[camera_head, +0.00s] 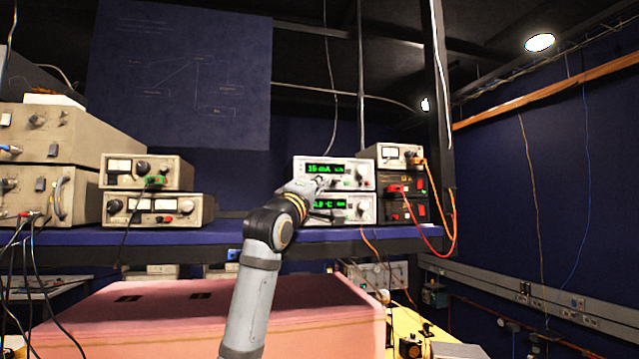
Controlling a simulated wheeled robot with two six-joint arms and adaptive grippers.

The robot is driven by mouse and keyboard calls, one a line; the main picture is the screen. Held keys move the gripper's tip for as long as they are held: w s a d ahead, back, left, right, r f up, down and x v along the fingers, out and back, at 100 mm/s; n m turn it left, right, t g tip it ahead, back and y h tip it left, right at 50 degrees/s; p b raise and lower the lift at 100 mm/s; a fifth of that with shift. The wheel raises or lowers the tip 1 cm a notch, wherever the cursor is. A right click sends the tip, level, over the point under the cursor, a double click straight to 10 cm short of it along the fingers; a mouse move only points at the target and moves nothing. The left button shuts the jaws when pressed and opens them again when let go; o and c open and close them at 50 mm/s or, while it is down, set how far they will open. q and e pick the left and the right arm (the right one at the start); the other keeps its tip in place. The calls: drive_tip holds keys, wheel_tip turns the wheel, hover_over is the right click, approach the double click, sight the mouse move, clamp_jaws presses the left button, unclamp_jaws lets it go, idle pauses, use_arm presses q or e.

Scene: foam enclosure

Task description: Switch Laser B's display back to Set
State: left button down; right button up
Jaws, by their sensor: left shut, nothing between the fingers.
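Two stacked pale instruments with lit green displays stand on the blue shelf. The upper unit (343,164) shows a reading that looks like 15 mA; the lower unit (362,210) shows a reading in °C, partly hidden by my arm. I cannot read a Laser B label or the small display markings. My left gripper (319,183) is shut and empty, at the front of the upper unit just below its display. It covers the left part of the panel. Whether it touches a button, I cannot tell. My right gripper is not in view.
Other bench instruments (150,172) stand left on the shelf (330,236). A smaller meter and dark modules (400,208) with red and orange cables stand close on the right. A pink foam box (170,310) lies below the shelf, behind my arm.

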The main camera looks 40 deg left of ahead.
use_arm(q)
drive_tip(key=shift+w+a, duration=0.25)
idle(0.9)
drive_tip(key=shift+s+d, duration=0.1)
drive_tip(key=shift+s+d+b, duration=0.35)
drive_tip(key=shift+s+d, duration=0.05)
drive_tip(key=shift+d, duration=0.1)
drive_tip(key=s+d+b, duration=0.1)
drive_tip(key=s+d, duration=0.2)
drive_tip(key=shift+s+d+b, duration=0.15)
drive_tip(key=shift+d+b, duration=0.15)
drive_tip(key=shift+d, duration=0.1)
